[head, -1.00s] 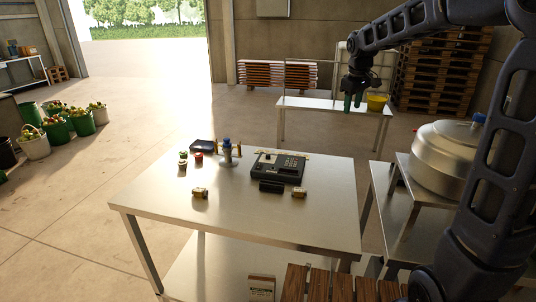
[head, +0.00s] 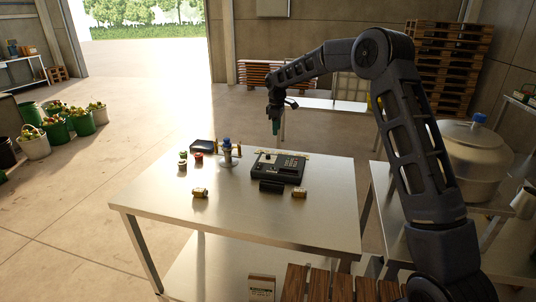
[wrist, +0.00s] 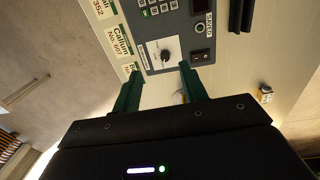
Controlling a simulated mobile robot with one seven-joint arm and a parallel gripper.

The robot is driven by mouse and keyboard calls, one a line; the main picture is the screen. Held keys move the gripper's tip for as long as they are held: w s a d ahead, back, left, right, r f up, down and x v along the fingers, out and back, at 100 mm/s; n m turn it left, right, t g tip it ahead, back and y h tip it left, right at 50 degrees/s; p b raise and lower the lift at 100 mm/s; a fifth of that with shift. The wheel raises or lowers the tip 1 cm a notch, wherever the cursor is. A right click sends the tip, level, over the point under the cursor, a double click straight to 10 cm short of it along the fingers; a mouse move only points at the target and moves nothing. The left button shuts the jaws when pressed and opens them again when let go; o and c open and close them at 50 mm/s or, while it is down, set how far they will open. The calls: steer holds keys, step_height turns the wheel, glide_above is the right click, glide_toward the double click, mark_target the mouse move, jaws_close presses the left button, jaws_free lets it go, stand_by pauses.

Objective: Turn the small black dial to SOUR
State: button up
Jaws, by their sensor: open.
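The small black dial (wrist: 165,55) sits on a white plate on the grey face of a control box, in the wrist view. Its pointer setting and the lettering round it are too small to read. The dark control box (head: 279,167) stands on the steel table in the head view. My gripper (head: 275,128) hangs pointing down above the box, clear of it. In the wrist view my gripper (wrist: 158,82) is open and empty, its two green fingers apart, with the dial showing between and beyond their tips.
A rocker switch (wrist: 202,57) and keypad (wrist: 158,8) are close to the dial. Paper labels (wrist: 120,40) lie along the box's edge. On the table are a blue-topped item (head: 227,150), a dark tray (head: 203,146) and small brass-coloured blocks (head: 200,193).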

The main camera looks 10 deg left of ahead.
steer(key=n, duration=0.1)
glide_above(268, 155)
step_height(268, 155, down, 4)
step_height(268, 155, down, 10)
steer(key=shift+w+f, duration=0.15)
steer(key=shift+f, duration=0.1)
jaws_close()
